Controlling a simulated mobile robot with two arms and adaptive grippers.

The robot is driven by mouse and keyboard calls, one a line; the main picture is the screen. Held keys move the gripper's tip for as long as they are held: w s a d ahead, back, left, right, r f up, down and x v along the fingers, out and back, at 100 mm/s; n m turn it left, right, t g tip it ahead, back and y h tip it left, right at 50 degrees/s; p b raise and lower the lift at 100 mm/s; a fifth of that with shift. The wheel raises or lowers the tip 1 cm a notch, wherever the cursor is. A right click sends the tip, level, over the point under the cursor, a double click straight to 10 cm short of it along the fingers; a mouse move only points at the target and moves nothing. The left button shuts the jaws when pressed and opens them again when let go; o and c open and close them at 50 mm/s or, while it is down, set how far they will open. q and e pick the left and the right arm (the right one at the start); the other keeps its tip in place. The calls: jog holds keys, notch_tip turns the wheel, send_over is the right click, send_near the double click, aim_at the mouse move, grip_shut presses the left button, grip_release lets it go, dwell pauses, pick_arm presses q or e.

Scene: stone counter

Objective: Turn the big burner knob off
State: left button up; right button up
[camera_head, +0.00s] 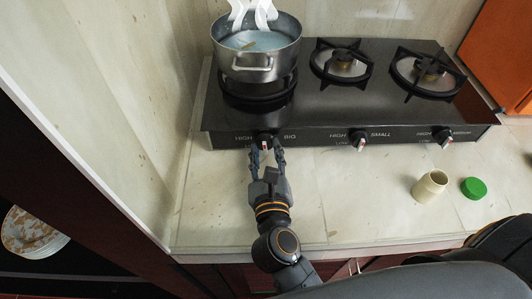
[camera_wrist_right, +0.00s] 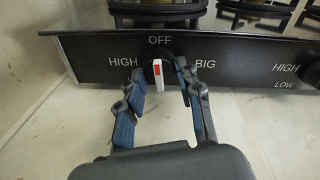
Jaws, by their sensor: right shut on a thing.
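The big burner knob (camera_head: 264,141) is on the left of the stove's front panel, between the labels HIGH and BIG. In the right wrist view the knob (camera_wrist_right: 157,74) is dark with a white, red-marked bar that stands upright in the picture, below the word OFF. My right gripper (camera_head: 266,150) is at the panel with its two fingers on either side of the knob, shut on it. In the wrist view the fingertips (camera_wrist_right: 158,72) flank the knob; part of its dark body is hidden. My left gripper is not in view.
A steaming metal pot (camera_head: 253,68) sits on the left burner of the black stove (camera_head: 320,112). Two other knobs (camera_head: 358,138) are along the panel. A cream jar (camera_head: 430,187) and a green lid (camera_head: 473,188) lie on the counter at right. The wall is close at left.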

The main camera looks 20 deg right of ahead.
jog(key=shift+f+m, duration=0.15)
jog(key=shift+m, duration=0.45)
jog(key=o, duration=1.1)
jog(key=shift+o, duration=0.2)
jog(key=v, duration=1.2)
jog(key=shift+s, duration=0.1)
